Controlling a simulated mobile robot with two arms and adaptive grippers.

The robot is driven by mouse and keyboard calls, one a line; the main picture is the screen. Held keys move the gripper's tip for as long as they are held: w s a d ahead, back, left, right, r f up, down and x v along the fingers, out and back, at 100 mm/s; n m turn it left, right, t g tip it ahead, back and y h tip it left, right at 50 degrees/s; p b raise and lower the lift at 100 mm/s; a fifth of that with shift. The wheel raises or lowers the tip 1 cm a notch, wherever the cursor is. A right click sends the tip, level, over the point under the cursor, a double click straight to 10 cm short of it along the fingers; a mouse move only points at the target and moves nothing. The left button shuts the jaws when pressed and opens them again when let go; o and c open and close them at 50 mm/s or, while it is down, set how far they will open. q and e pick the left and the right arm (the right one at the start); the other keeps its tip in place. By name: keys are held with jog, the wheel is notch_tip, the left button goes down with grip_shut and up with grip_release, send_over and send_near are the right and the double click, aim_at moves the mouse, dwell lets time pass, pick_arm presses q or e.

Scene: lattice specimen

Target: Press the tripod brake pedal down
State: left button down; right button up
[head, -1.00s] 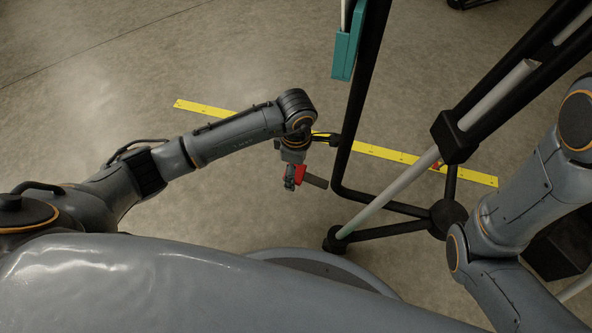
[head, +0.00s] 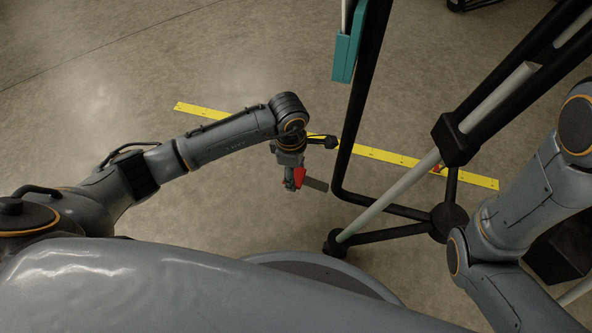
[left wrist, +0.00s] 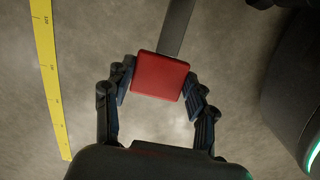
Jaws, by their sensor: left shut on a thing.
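My left gripper (head: 292,181) points down above the floor, left of the tripod. In the left wrist view, its two fingers (left wrist: 161,88) are shut on a red block (left wrist: 160,76). A flat grey bar (left wrist: 176,28) runs from the block out of the picture. The red block (head: 300,177) and the bar (head: 316,184) also show in the head view, apart from the tripod. The tripod (head: 455,138) has black and pale tubes. A small red part (head: 437,168), perhaps the brake pedal, shows low on it, partly hidden. My right gripper is out of view.
A yellow marked strip (head: 385,156) lies on the floor, passing behind the tripod legs. A teal part (head: 346,57) hangs beside a black tube at the top. My right arm is close to the tripod's right side. The floor at left is clear.

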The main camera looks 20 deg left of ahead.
pick_arm(q)
jog(key=shift+a+f+h+b, duration=0.2)
jog(key=shift+f+h+b, duration=0.05)
jog(key=shift+f+h, duration=0.35)
jog(key=shift+a+f+h+b, duration=0.15)
jog(key=shift+f+h+b, duration=0.1)
jog(key=shift+f+h, duration=0.35)
jog(key=shift+a+f, duration=0.2)
jog(key=shift+f, duration=0.95)
jog(key=shift+a+f, duration=0.1)
jog(key=shift+c, duration=2.2)
grip_release()
jog(key=v, duration=1.2)
jog(key=shift+d, duration=0.2)
